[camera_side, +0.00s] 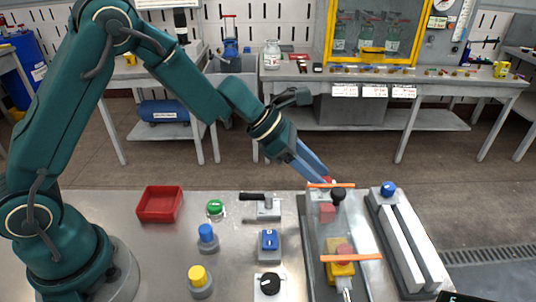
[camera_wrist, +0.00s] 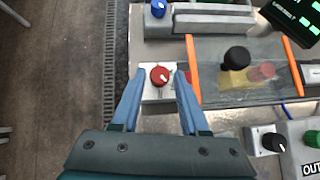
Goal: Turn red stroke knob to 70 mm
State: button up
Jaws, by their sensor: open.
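The red stroke knob (camera_wrist: 160,76) sits on a small pale block (camera_wrist: 152,94), seen from above in the wrist view. A short white mark shows on it; its exact setting cannot be read. My gripper (camera_wrist: 160,73) is open, one blue finger on each side of the knob, with no clear contact visible. In the side view, my gripper (camera_side: 321,174) reaches down at the far end of the clear cover, where a bit of red shows beside the fingertips. A black display (camera_wrist: 292,18) with green characters is cut off at the wrist view's corner.
The clear orange-edged cover (camera_wrist: 205,88) with a black knob (camera_wrist: 237,58) stands close right of the fingers. A rail unit (camera_side: 410,240) with a blue knob (camera_side: 388,187) lies beyond. Buttons, a red bin (camera_side: 160,204) and a black dial (camera_side: 269,284) stand on the bench.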

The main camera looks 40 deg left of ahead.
jog(key=shift+w+d+f, duration=0.25)
jog(key=shift+d+f, duration=0.05)
jog(key=shift+f, duration=0.05)
jog(key=shift+c, duration=0.3)
grip_shut()
jog(key=m+g, duration=0.1)
jog(key=m+g+h, duration=0.1)
jog(key=m, duration=0.2)
jog(key=shift+w+a+g, duration=0.15)
jog(key=shift+w+g, duration=0.1)
jog(key=shift+g, duration=0.15)
jog(key=shift+m+g+h, duration=0.4)
jog(key=shift+m+g, duration=0.5)
jog(key=shift+m, duration=0.3)
jog(key=shift+r+m+g, duration=0.15)
jog(key=shift+m+g, duration=0.35)
jog(key=shift+m, duration=0.1)
